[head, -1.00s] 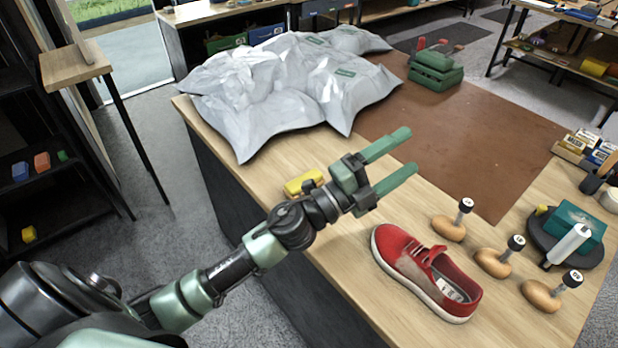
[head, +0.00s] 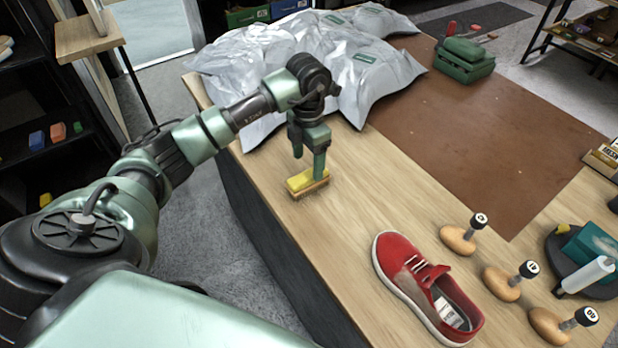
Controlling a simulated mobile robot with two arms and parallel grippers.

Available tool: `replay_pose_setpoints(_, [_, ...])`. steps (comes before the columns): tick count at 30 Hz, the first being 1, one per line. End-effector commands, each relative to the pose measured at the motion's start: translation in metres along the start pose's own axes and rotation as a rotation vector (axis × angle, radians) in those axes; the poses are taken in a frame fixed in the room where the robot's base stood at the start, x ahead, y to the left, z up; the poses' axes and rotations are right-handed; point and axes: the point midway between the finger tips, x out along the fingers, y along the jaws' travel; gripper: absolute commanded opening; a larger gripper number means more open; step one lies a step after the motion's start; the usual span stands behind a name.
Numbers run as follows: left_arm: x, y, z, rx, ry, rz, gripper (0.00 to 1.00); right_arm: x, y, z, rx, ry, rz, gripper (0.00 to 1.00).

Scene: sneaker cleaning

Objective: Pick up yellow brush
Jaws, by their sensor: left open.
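The yellow brush (head: 303,181) lies on the wooden table (head: 345,215) near its left edge. It has a yellow top and a tan lower part with bristles. My left gripper (head: 309,165) points straight down right above the brush. Its green fingers are open, with the fingertips at the height of the brush's top. One finger hides part of the brush; I cannot tell whether the fingers touch it. My right gripper is out of view.
Grey plastic bags (head: 365,75) lie just behind the gripper. A red sneaker (head: 415,280) lies to the front right, beside several wooden-based knobs (head: 458,239). A brown mat (head: 480,135) covers the table's middle. A green box (head: 463,62) stands at the back.

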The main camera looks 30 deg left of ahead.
Motion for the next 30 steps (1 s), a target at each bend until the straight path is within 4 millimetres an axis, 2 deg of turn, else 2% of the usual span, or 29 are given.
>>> replay_pose_setpoints(6, [0.027, -0.005, -0.004, 0.000, 0.004, -0.006, 0.69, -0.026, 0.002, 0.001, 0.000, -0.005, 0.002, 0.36])
replay_pose_setpoints(10, [0.046, -0.005, -0.004, 0.001, 0.001, -0.005, 0.69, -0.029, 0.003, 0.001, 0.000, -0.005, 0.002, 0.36])
replay_pose_setpoints(19, [0.053, -0.004, -0.003, 0.002, -0.003, -0.003, 0.69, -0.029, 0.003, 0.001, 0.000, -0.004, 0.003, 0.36])
replay_pose_setpoints(20, [0.053, -0.004, -0.003, 0.002, -0.003, -0.003, 0.64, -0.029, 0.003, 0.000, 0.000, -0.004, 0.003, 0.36])
replay_pose_setpoints(24, [0.053, -0.004, -0.003, 0.002, -0.003, -0.003, 0.25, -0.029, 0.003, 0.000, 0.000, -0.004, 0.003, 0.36])
replay_pose_setpoints(27, [0.052, -0.004, -0.003, 0.002, -0.004, -0.003, 0.01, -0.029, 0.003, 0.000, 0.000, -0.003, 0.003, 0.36])
replay_pose_setpoints(30, [0.052, -0.004, -0.003, 0.002, -0.004, -0.003, 0.01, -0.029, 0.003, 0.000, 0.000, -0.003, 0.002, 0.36])
